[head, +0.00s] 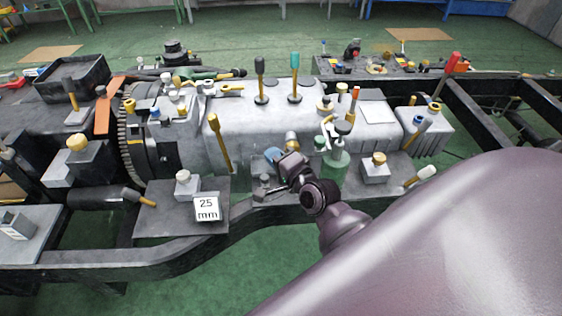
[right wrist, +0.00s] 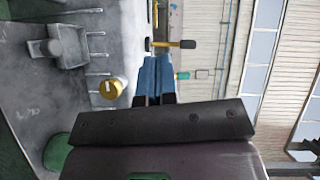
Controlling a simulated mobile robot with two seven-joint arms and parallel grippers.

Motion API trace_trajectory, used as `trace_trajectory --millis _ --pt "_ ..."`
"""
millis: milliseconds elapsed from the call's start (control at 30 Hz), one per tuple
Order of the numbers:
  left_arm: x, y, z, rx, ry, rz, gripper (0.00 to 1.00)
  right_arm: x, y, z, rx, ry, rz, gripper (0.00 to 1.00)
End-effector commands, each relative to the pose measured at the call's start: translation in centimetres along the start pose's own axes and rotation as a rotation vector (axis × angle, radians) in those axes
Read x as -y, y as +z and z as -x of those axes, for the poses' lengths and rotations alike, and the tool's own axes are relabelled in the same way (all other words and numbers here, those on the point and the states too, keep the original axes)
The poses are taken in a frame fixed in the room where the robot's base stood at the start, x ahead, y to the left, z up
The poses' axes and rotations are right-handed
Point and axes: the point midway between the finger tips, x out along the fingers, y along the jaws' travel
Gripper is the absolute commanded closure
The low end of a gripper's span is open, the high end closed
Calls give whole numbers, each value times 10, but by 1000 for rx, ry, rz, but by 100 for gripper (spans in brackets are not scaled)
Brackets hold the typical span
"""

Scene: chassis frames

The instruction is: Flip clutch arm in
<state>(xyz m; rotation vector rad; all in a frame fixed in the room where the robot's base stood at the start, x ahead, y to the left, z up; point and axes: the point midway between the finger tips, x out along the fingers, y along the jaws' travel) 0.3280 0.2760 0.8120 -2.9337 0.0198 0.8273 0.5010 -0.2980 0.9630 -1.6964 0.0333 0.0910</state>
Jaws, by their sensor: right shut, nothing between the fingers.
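My right gripper (head: 273,155) is low at the near side of the grey gearbox housing (head: 240,110) in the head view. In the right wrist view its blue fingers (right wrist: 154,76) are together, with nothing between them. A small lever with a yellow and black handle (right wrist: 182,44) shows close to the fingertips; I cannot tell whether they touch. Which part is the clutch arm is not clear. A yellow lever (head: 220,142) leans at the housing's left side. A black-handled lever (head: 260,78) and a teal-handled lever (head: 295,75) stand on top. My left gripper is out of view.
A dark chassis frame (head: 190,256) runs along the front. A block marked "25 mm" (head: 207,208) sits on a plate at its near side. A yellow knob (right wrist: 112,88) is left of the fingers in the wrist view. Green floor (head: 250,275) is open in front.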

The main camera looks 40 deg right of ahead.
Motion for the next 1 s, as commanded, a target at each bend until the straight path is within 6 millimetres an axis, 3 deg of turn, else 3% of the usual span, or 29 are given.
trace_trajectory --millis 300,1000 --pt "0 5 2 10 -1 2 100 -1 0 27 1 0 0 100" --pt "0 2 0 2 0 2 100 -1 0 28 0 0 20 100"
